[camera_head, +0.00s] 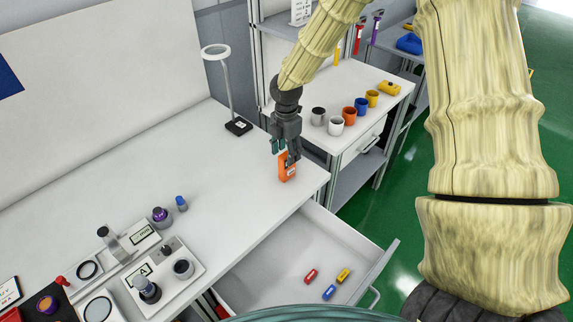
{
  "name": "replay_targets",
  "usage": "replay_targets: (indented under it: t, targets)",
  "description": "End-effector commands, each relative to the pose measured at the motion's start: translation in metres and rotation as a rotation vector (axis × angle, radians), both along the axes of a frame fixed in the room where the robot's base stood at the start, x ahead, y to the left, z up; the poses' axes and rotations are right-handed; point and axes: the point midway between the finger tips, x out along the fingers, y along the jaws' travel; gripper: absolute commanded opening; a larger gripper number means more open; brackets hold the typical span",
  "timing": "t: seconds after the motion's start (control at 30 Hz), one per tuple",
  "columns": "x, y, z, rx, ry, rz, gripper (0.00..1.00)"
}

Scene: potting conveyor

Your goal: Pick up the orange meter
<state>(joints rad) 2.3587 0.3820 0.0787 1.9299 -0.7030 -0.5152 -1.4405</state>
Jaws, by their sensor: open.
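The orange meter (287,170) stands upright on the white bench top, near its right end. A small light label or screen shows on its face. My gripper (285,158) comes down from above at the meter, with its fingers open at the meter's upper part. One finger overlaps the meter's top in this view. I cannot tell whether the fingers touch it.
An open drawer (290,262) below the bench holds small red, blue and yellow items. A ring lamp (238,126) stands behind left of the meter. Several mugs (349,113) stand on a side table to the right. Instruments (165,270) crowd the front left.

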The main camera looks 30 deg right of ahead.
Motion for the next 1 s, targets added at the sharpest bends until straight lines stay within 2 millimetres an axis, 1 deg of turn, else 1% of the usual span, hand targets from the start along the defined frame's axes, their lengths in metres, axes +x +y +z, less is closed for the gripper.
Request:
replay_targets:
  t: [0.33,0.5,0.7,0.77,0.8,1.0]
  targets:
    - [-0.001,-0.003,-0.031,-0.002,0.003,0.002,0.52]
    - [-0.001,-0.003,-0.037,-0.001,0.000,0.002,0.52]
    - [0.000,-0.003,-0.037,-0.001,0.000,0.002,0.52]
    - [-0.001,-0.003,-0.037,-0.001,0.000,0.002,0.43]
    - [-0.001,-0.003,-0.037,-0.001,0.000,0.002,0.35]
    - [-0.001,-0.003,-0.037,0.000,0.000,0.001,0.00]
